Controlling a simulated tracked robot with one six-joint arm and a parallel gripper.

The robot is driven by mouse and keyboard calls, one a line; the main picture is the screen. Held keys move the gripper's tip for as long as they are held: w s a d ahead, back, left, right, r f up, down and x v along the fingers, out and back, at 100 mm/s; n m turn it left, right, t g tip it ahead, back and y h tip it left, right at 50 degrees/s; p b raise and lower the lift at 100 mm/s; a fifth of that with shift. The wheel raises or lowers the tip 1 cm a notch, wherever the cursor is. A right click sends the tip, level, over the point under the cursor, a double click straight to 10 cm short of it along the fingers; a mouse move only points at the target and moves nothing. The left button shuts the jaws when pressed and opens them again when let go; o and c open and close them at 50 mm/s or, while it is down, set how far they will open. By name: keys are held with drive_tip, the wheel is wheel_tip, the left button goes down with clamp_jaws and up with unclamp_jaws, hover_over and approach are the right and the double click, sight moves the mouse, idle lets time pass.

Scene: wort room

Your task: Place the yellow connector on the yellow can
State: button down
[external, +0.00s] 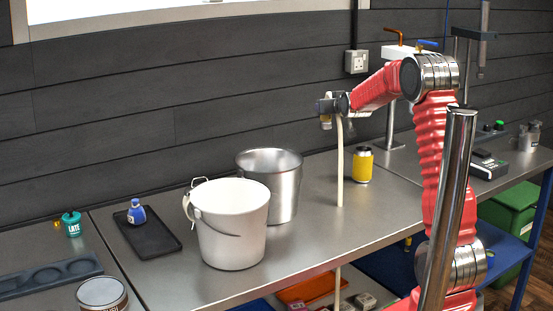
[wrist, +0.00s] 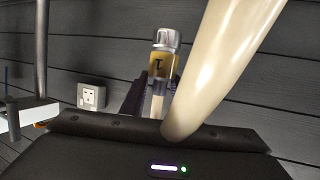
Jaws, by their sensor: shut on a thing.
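The yellow connector shows in the wrist view (wrist: 163,66) as a short cylinder with a silver top and a yellow band. My gripper (external: 326,107) is shut on it, high above the bench. One dark finger shows left of the connector in the wrist view; the other side is partly hidden by a pale hose (wrist: 225,60). In the external view the hose (external: 340,165) hangs down from the gripper to the bench. The yellow can (external: 362,167) stands upright on the bench, to the right of the hose, below and right of my gripper.
A white bucket (external: 232,245) and a steel pot (external: 286,208) stand left of the hose. A black tray (external: 152,238) holds a blue bottle (external: 136,211). A tap (external: 391,125) stands behind my arm. A scale (external: 488,166) is at the right. Bare bench lies around the can.

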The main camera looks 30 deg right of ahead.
drive_tip(key=shift+s+d+r+n+y, duration=0.55)
drive_tip(key=shift+d+r, duration=0.5)
drive_tip(key=shift+r, duration=0.65)
drive_tip(key=r+n+y, duration=0.2)
drive_tip(key=n+y, duration=0.1)
drive_tip(key=y, duration=0.1)
hover_over(364, 149)
drive_tip(key=shift+w+f+t, duration=0.2)
drive_tip(key=shift+f+t, duration=0.05)
drive_tip(key=shift+t, duration=0.15)
drive_tip(key=shift+f, duration=0.1)
wheel_tip(364, 149, down, 6)
drive_tip(key=shift+d+f, duration=0.1)
drive_tip(key=shift+f, duration=1.8)
